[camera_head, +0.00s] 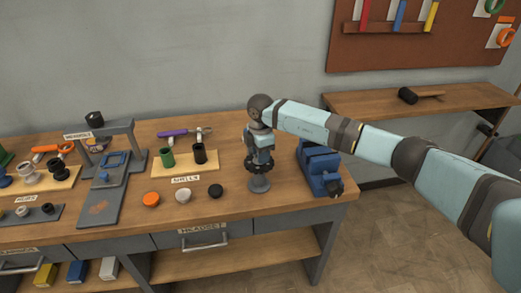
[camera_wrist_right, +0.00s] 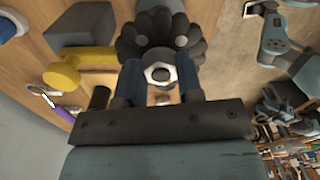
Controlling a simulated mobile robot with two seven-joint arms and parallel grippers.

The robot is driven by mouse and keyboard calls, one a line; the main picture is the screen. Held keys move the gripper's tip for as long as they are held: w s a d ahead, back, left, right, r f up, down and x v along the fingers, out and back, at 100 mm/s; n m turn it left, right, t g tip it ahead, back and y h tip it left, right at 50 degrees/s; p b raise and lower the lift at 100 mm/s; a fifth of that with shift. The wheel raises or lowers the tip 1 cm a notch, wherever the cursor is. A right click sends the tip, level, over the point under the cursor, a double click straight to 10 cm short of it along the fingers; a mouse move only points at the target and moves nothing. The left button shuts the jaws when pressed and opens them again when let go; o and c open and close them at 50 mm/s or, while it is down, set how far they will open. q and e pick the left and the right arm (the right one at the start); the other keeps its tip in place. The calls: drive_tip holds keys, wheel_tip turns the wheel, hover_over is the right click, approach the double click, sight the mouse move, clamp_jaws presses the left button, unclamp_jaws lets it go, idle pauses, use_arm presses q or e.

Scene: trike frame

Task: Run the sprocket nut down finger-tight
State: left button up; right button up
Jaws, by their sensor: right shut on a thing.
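The sprocket (camera_head: 260,163) is a dark lobed wheel on a grey round-based stand (camera_head: 259,184) near the bench's right end. It also shows in the right wrist view (camera_wrist_right: 160,28), behind my fingers. The sprocket nut (camera_wrist_right: 160,73) is a pale metal hex piece at the sprocket's middle, between my two fingers. My right gripper (camera_head: 260,151) points down over the sprocket and is shut on the nut. The gripper hides the nut in the head view, and how far down its thread it sits cannot be told. My left gripper is not in view.
A blue vise (camera_head: 320,166) stands just right of the stand. Orange, white and black round caps (camera_head: 183,195) lie to its left, before the shells board (camera_head: 185,164). A grey press (camera_head: 112,165) stands farther left. A shelf with a black mallet (camera_head: 408,96) is at right.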

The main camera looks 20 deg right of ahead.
drive_tip(key=shift+w+r+m+p, duration=0.15)
drive_tip(key=shift+r+m+p, duration=0.25)
drive_tip(key=shift+m, duration=0.6)
drive_tip(key=o, duration=0.9)
drive_tip(key=shift+o, duration=0.2)
drive_tip(key=shift+f, duration=0.15)
